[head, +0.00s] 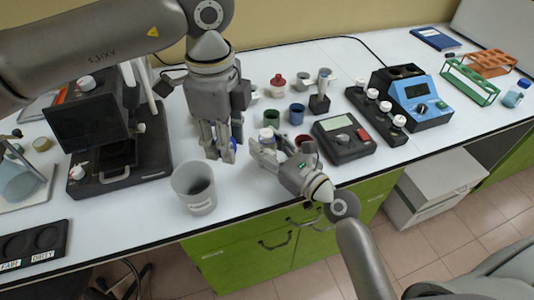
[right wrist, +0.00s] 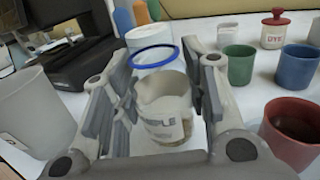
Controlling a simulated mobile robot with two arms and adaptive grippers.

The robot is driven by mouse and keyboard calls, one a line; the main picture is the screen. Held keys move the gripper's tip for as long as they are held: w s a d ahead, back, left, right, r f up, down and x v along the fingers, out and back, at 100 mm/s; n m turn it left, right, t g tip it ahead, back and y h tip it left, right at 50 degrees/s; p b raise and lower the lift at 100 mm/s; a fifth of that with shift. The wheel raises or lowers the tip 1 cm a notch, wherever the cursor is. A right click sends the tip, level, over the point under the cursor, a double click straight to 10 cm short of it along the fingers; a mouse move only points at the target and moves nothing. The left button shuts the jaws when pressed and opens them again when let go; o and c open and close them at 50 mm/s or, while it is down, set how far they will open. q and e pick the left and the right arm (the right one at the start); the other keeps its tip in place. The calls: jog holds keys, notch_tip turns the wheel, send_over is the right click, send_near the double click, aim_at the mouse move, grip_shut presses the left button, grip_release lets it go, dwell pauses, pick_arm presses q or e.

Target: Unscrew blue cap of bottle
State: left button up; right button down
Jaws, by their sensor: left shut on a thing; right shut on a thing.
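The sample bottle (right wrist: 165,115) stands between the fingers of my right gripper (right wrist: 160,100) in the right wrist view. It is a pale, labelled container with an open mouth and a little brownish content. In the head view my right gripper (head: 268,150) is shut on it and largely hides it. The blue cap (right wrist: 153,57) shows as a blue ring above the bottle's mouth, apart from it. My left gripper (head: 222,152) points down just left of the right one, shut on the cap, of which a bit of blue (head: 234,143) shows at its fingertips.
A grey beaker (head: 195,187) stands near the front edge, left of the grippers. Green (right wrist: 239,65), blue (right wrist: 297,68) and red (right wrist: 290,133) cups stand right of the bottle. A black machine (head: 95,130) is at left, a meter (head: 344,138) at right.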

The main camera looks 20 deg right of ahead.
jog(key=shift+f, duration=1.25)
jog(key=shift+f+b, duration=0.2)
jog(key=shift+b, duration=0.15)
jog(key=c, duration=0.8)
grip_release()
jog(key=shift+r, duration=0.1)
